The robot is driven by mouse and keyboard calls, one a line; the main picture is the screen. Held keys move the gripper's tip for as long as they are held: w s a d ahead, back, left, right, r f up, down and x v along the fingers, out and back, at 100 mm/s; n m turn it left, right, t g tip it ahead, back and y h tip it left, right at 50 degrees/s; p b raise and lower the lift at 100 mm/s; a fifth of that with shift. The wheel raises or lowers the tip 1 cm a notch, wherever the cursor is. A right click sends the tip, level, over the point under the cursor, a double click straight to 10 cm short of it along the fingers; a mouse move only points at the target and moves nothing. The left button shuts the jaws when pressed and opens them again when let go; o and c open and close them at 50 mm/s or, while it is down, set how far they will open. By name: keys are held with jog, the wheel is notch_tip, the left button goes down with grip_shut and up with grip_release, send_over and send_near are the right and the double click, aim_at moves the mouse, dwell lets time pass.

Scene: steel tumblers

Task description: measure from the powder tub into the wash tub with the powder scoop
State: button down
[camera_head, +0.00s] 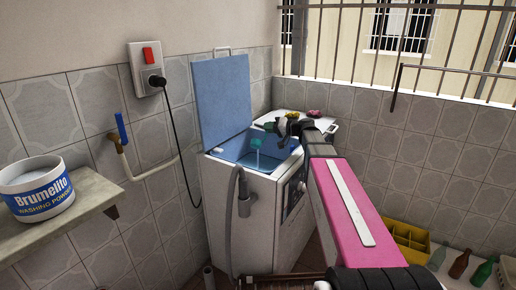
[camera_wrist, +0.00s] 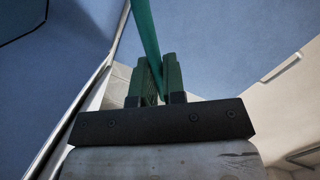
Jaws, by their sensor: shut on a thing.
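My gripper (camera_head: 274,127) is above the machine's top right. In the wrist view my gripper (camera_wrist: 158,78) has its green fingers shut on the teal scoop handle (camera_wrist: 145,32). The scoop's bowl is out of that view.
The raised lid (camera_head: 222,98) stands behind the opening. A grey hose (camera_head: 238,200) hangs on the machine's front. A blue-handled tap (camera_head: 122,132) and a socket with a plug (camera_head: 148,65) are on the left wall. A yellow crate (camera_head: 408,243) and bottles (camera_head: 459,265) stand low at right.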

jog(key=w+f+m+g, duration=0.1)
jog(key=m, duration=0.2)
jog(key=w+f+m+g, duration=0.1)
jog(key=m, duration=0.3)
jog(key=w+d+f+m+g, duration=0.1)
jog(key=m, duration=0.3)
jog(key=shift+f+g+y, duration=0.3)
jog(key=shift+y, duration=0.1)
dwell(1.4)
